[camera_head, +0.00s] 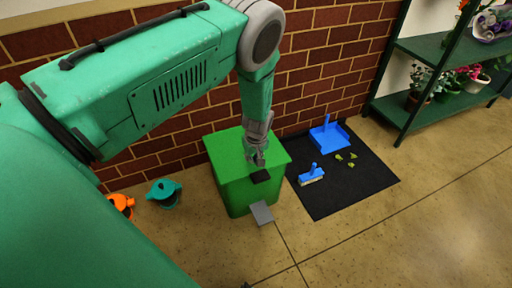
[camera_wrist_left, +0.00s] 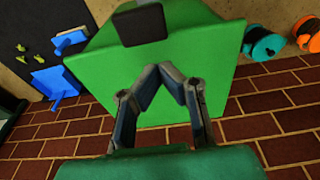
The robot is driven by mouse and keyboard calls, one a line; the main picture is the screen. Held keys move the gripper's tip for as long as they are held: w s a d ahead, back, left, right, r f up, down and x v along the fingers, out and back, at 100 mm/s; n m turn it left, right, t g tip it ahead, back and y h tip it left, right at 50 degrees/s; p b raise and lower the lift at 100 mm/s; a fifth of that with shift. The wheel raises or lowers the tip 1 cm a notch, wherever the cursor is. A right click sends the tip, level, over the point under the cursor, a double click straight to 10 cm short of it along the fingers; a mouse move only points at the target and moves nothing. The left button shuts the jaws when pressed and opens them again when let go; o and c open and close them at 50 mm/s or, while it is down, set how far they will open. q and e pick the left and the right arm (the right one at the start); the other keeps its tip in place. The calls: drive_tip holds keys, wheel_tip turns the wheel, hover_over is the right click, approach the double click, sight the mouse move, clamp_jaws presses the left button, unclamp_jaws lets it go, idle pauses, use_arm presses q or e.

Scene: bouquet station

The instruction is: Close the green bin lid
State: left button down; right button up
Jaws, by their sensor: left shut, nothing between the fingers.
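The green bin (camera_head: 236,195) stands on the floor against the brick wall. Its green lid (camera_head: 222,158) lies flat across the top, with no open gap visible; the lid also fills the middle of the left wrist view (camera_wrist_left: 205,50). A black handle (camera_head: 261,176) sits at the lid's front edge and shows at the top of the left wrist view (camera_wrist_left: 140,24). My left gripper (camera_head: 258,160) points down over the lid, just behind the handle. Its fingertips (camera_wrist_left: 166,70) meet with nothing between them. Whether they touch the lid I cannot tell. My right gripper is out of view.
A grey pedal (camera_head: 262,213) juts from the bin's front. To the right, a black mat (camera_head: 335,198) holds a blue dustpan (camera_head: 328,138), a blue brush (camera_head: 311,175) and green scraps. Teal (camera_head: 164,193) and orange (camera_head: 121,204) watering cans stand left. A plant shelf (camera_head: 425,108) is at right.

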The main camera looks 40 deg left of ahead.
sight(257, 181)
use_arm(q)
drive_tip(key=d+f+b, duration=0.1)
drive_tip(key=f, duration=0.1)
drive_tip(key=d+f+b, duration=0.1)
drive_tip(key=f, duration=0.2)
drive_tip(key=d+f+b, duration=0.1)
drive_tip(key=f, duration=0.1)
drive_tip(key=shift+s+f+b, duration=0.2)
drive_tip(key=shift+s+b, duration=0.1)
drive_tip(key=shift+s, duration=0.1)
drive_tip(key=shift+d+f, duration=0.1)
drive_tip(key=shift+f, duration=0.25)
drive_tip(key=shift+s+a+f+b, duration=0.15)
drive_tip(key=shift+a+f+b, duration=0.1)
drive_tip(key=shift+f+b, duration=0.1)
drive_tip(key=shift+f, duration=0.1)
drive_tip(key=shift+s, duration=0.15)
